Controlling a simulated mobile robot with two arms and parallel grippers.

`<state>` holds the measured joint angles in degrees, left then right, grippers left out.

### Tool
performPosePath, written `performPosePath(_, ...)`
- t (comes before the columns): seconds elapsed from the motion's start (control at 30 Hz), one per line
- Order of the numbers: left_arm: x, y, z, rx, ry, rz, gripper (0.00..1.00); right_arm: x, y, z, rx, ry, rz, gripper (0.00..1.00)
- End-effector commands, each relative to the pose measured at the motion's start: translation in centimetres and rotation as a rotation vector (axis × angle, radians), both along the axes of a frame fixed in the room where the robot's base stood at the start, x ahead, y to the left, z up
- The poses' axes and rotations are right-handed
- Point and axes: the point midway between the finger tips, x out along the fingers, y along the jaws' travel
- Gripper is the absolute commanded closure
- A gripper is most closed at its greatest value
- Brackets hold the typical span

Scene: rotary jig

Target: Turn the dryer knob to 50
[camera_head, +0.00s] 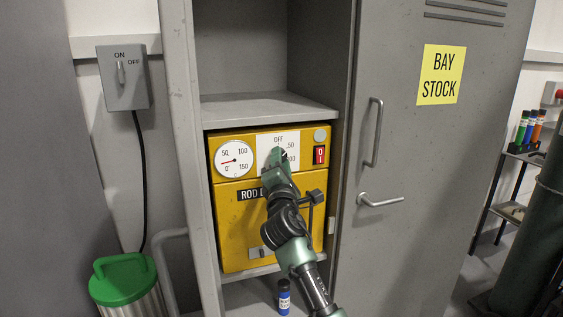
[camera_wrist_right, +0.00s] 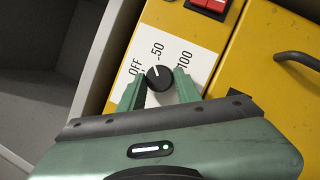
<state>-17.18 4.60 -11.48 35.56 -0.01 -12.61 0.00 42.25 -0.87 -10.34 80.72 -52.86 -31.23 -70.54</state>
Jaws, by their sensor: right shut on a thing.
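The dryer is a yellow box (camera_head: 232,225) labelled "ROD…" in the open locker bay. Its white dial plate (camera_head: 264,141) is marked OFF, 50 and 100. The black knob (camera_wrist_right: 159,78) sits on this plate in the right wrist view, with a short white pointer mark directed roughly toward 50, slightly to its OFF side. My right gripper (camera_wrist_right: 159,89) is shut on the knob, one green finger on each side. In the head view my right gripper (camera_head: 277,157) hides most of the knob. My left gripper is not in view.
A round gauge (camera_head: 234,159) has its red needle low on the left. A red switch (camera_head: 320,155) is right of the dial. A locker door (camera_head: 400,240) with handles stands open at right. A blue-labelled bottle (camera_head: 284,297) stands below the dryer.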

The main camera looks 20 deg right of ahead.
Motion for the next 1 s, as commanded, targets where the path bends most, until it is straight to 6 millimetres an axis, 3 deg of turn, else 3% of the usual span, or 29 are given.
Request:
performPosePath(0.4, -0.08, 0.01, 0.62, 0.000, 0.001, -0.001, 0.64, 0.02, 0.17, 0.06, 0.207, 0.009, 0.002, 1.00)
performPosePath(1.0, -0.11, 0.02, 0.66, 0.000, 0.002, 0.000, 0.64, 0.02, 0.15, 0.01, 0.240, 0.011, 0.000, 1.00)
